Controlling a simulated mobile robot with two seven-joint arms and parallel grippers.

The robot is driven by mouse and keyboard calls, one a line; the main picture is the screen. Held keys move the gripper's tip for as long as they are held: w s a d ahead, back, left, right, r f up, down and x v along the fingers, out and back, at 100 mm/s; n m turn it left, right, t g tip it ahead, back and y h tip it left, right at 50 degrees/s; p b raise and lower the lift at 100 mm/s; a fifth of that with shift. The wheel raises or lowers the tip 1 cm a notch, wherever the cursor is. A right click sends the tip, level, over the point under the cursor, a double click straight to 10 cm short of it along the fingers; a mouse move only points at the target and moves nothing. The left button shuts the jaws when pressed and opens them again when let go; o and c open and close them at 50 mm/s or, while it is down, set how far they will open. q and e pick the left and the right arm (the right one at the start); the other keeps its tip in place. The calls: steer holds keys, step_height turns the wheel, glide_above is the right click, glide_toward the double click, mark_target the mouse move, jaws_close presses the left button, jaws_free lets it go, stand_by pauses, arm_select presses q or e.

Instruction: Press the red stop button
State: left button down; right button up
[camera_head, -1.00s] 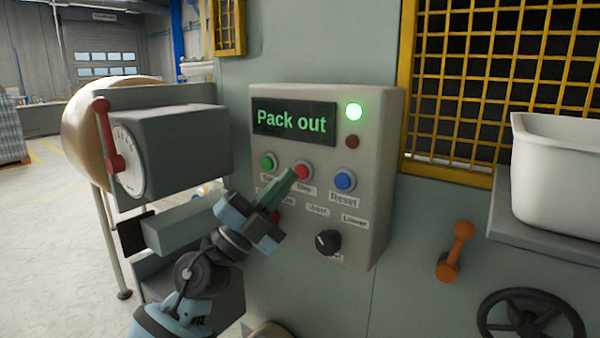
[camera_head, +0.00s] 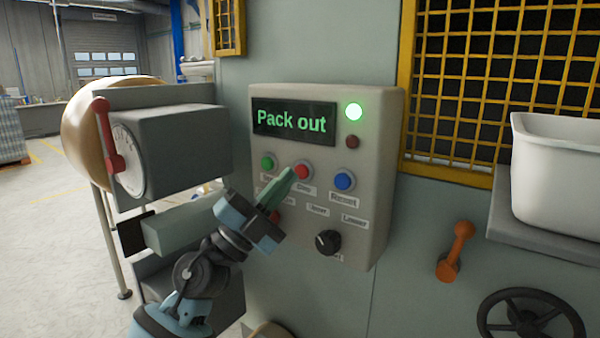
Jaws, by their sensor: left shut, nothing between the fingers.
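The red stop button (camera_head: 303,171) sits in the middle of the button row on the light control panel (camera_head: 382,140), between a green button (camera_head: 268,162) and a blue button (camera_head: 345,181). My left gripper (camera_head: 289,174) is shut and empty. Its green fingertips point up at the stop button and overlap its lower left edge in the picture. I cannot tell whether they touch it. The panel's display (camera_head: 293,121) reads "Pack out" in green. The green lamp (camera_head: 354,111) is lit and the red lamp (camera_head: 352,141) below it is dark. My right gripper is not in view.
Another red control (camera_head: 276,216) is partly hidden beside my gripper. A black knob (camera_head: 327,242) is lower on the panel. A grey box with a dial and red lever (camera_head: 106,135) stands left. An orange handle (camera_head: 456,250), handwheel (camera_head: 530,318) and white bin (camera_head: 560,175) are right.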

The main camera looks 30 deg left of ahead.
arm_select(q)
steer(key=shift+w+h, duration=0.15)
steer(key=shift+h, duration=0.15)
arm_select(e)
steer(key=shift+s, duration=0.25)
arm_select(q)
steer(key=shift+w, duration=0.3)
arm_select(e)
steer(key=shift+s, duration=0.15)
arm_select(q)
steer(key=shift+w, duration=0.1)
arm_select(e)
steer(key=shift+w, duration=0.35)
arm_select(q)
steer(key=shift+w+d, duration=0.1)
steer(key=shift+w, duration=0.15)
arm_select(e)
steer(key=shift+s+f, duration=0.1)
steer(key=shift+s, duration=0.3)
arm_select(q)
steer(key=shift+s+p, duration=0.35)
steer(key=shift+s, duration=0.45)
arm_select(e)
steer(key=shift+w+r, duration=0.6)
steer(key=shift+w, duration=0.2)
